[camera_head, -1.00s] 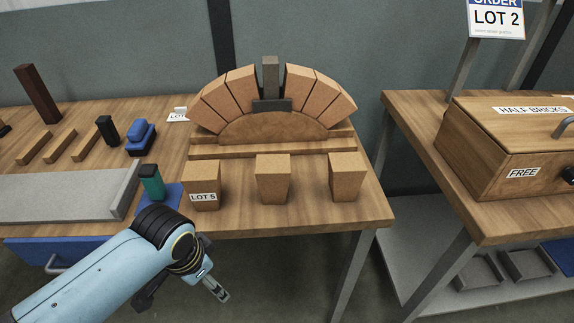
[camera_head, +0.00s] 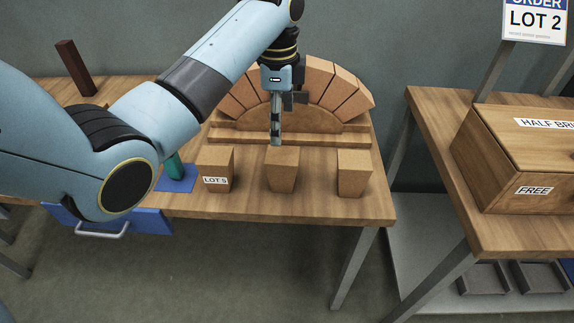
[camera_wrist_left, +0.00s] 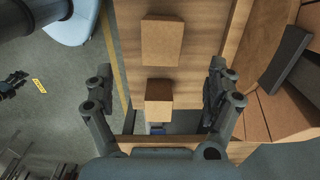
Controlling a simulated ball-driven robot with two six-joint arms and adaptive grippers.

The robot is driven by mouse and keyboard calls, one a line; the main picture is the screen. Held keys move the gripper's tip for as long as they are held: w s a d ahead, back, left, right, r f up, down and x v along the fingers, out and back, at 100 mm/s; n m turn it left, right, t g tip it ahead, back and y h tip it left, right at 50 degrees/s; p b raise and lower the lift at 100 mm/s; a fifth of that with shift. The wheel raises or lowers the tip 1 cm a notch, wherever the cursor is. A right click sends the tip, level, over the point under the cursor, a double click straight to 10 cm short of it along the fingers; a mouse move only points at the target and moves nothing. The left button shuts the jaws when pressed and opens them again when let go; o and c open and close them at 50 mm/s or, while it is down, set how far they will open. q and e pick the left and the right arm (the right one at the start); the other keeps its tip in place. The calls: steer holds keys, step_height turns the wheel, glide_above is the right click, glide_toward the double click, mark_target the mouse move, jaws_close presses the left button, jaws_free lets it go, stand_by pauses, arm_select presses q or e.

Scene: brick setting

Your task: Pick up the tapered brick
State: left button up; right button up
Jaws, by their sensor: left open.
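Three tan tapered bricks stand in a row near the front of the wooden table: the left one (camera_head: 217,161) with a LOT 5 label, the middle one (camera_head: 282,169) and the right one (camera_head: 354,173). My left gripper (camera_head: 276,138) points down just above and behind the middle brick. In the left wrist view, its two fingers are spread wide and empty, with one brick (camera_wrist_left: 159,91) between and below them and another brick (camera_wrist_left: 161,43) farther up. I cannot tell which bricks these are. My right gripper is not in view.
A brick arch (camera_head: 318,84) stands behind the row, partly hidden by my left arm. A green-handled tool stands on a blue mat (camera_head: 176,184) at the left. A wooden HALF BRICKS box (camera_head: 500,150) sits on the right table. A gap separates the tables.

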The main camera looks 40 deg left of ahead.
arm_select(q)
glide_above(282, 154)
steer(key=f, duration=0.4)
steer(key=shift+s+a+f, duration=0.1)
steer(key=shift+s+f, duration=0.2)
steer(key=shift+s, duration=0.05)
steer(key=f, duration=0.6)
steer(key=shift+w+d, duration=0.2)
steer(key=shift+w, duration=0.1)
steer(key=shift+r, duration=0.1)
steer(key=shift+c, duration=0.3)
steer(key=c, duration=1.4)
steer(key=shift+c, duration=0.2)
steer(key=shift+r, duration=0.15)
